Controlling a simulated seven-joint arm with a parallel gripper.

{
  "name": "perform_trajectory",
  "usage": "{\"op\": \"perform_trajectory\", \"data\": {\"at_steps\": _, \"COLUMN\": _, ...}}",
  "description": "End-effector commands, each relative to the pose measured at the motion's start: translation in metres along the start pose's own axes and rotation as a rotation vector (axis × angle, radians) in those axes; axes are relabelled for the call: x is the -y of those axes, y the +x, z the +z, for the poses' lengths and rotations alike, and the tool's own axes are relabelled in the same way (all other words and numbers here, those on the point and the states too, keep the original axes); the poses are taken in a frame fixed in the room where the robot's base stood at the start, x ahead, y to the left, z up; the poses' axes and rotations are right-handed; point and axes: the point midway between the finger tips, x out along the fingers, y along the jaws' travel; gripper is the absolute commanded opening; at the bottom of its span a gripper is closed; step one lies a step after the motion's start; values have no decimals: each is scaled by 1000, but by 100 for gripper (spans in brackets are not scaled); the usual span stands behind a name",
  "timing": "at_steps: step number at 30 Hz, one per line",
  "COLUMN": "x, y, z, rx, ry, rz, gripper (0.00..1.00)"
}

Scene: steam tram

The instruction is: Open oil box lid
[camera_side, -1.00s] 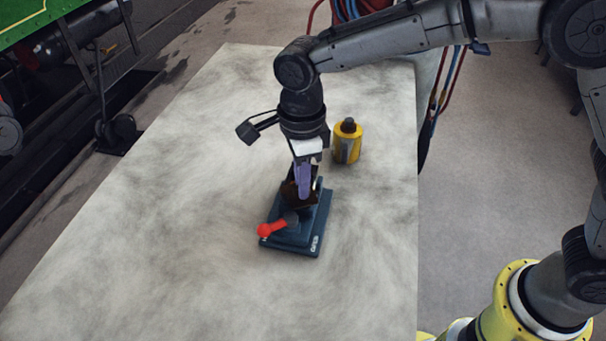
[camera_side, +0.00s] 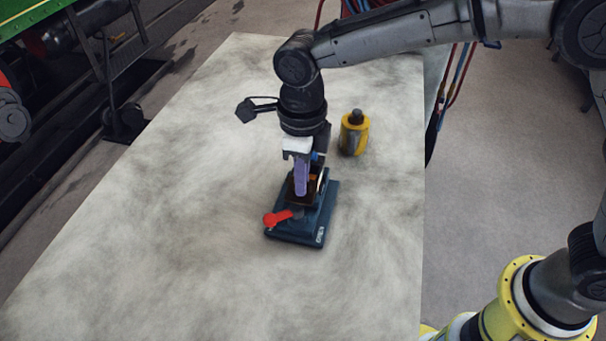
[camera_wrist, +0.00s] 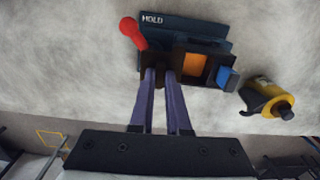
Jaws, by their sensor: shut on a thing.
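The oil box is a small dark brown box (camera_wrist: 181,68) on a dark blue base (camera_side: 297,236). In the wrist view, an orange inside (camera_wrist: 194,65) shows in its open square, and a blue piece (camera_wrist: 227,77) sits at its right end. A red-knobbed lever (camera_side: 277,218) is at the base's front left in the side view. My gripper (camera_wrist: 161,73) comes down from above, its two purple fingers close together at the left part of the box. It is shut on a dark part of the box. The fingers hide much of that part, so I cannot tell lid from body.
A yellow and black bottle (camera_side: 354,134) stands behind and right of the box. The pale tabletop (camera_side: 170,220) is clear to the left and in front. A green engine (camera_side: 40,12) is at the far left. Hoses hang behind the table.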

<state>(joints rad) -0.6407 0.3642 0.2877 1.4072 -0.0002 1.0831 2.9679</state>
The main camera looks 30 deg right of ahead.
Motion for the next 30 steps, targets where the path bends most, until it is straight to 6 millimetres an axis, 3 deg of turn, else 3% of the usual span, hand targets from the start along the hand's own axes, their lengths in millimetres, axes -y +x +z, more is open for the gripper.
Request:
{"op": "perform_trajectory", "data": {"at_steps": 8, "x": 0, "y": -2, "z": 1, "rx": 5, "ry": -1, "rz": 0, "gripper": 0}}
{"op": "perform_trajectory", "data": {"at_steps": 9, "x": 0, "y": -2, "z": 1, "rx": 5, "ry": -1, "rz": 0, "gripper": 16}}
{"op": "perform_trajectory", "data": {"at_steps": 14, "x": 0, "y": -1, "z": 1, "rx": 3, "ry": -1, "rz": 0, "gripper": 45}}
{"op": "perform_trajectory", "data": {"at_steps": 24, "x": 0, "y": -2, "z": 0, "rx": 2, "ry": -1, "rz": 0, "gripper": 45}}
{"op": "perform_trajectory", "data": {"at_steps": 30, "x": 0, "y": -26, "z": 1, "rx": 6, "ry": -1, "rz": -1, "gripper": 45}}
